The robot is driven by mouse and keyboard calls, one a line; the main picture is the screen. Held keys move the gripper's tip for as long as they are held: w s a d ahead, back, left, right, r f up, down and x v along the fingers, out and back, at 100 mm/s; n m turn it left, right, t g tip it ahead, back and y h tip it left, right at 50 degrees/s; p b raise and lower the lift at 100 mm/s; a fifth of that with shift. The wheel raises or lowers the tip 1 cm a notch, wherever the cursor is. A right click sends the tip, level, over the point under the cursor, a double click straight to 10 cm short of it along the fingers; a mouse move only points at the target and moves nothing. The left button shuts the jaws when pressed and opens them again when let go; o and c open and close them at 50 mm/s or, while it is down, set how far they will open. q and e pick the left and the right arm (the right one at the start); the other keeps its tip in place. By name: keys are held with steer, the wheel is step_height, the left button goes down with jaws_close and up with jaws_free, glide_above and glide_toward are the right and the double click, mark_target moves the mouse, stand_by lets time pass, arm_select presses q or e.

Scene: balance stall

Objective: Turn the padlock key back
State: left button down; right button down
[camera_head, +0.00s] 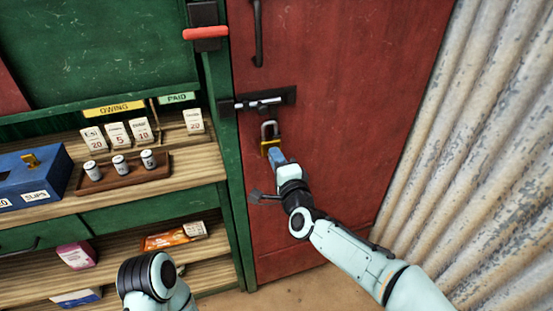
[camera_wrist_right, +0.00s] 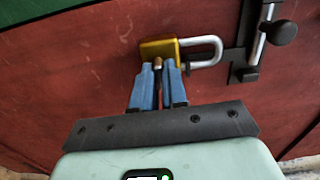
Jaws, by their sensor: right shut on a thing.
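The padlock (camera_head: 270,146) hangs by its silver shackle below the bolt (camera_head: 262,103) on the red door. In the right wrist view its yellow body (camera_wrist_right: 158,48) and the shackle (camera_wrist_right: 208,50) show, with the shackle toward the bolt (camera_wrist_right: 260,35). My right gripper (camera_head: 276,155) is at the underside of the padlock. In the right wrist view its blue fingers (camera_wrist_right: 166,72) are closed around a small brownish piece, the key (camera_wrist_right: 158,63), mostly hidden between them. How far the key is turned cannot be told. My left arm shows at the bottom, but its fingers are out of view.
Left of the door (camera_head: 330,60) stands a green shelf unit with a tray (camera_head: 105,178) of small jars, standing cards (camera_head: 117,133) and a blue box (camera_head: 30,178). A red-handled latch (camera_head: 206,33) is above. Corrugated metal (camera_head: 480,120) closes the right side.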

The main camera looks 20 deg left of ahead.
arm_select(q)
steer(key=shift+s+d+r+g+h+p, duration=0.15)
steer(key=shift+s+d+r+p, duration=0.15)
steer(key=shift+s, duration=0.15)
steer(key=shift+s+d+r+g+h+p, duration=0.1)
steer(key=shift+s+d+r+g+p, duration=0.1)
steer(key=shift+s+r+p, duration=0.25)
steer(key=shift+s+d+r+g+h+p, duration=0.15)
steer(key=shift+s+d+r, duration=0.1)
steer(key=shift+s, duration=0.25)
arm_select(e)
steer(key=shift+n, duration=8.8)
steer(key=c, duration=1.2)
jaws_free()
arm_select(q)
steer(key=shift+s+d+r, duration=0.15)
steer(key=shift+s+r, duration=0.05)
steer(key=shift+s, duration=0.15)
arm_select(e)
steer(key=v, duration=1.3)
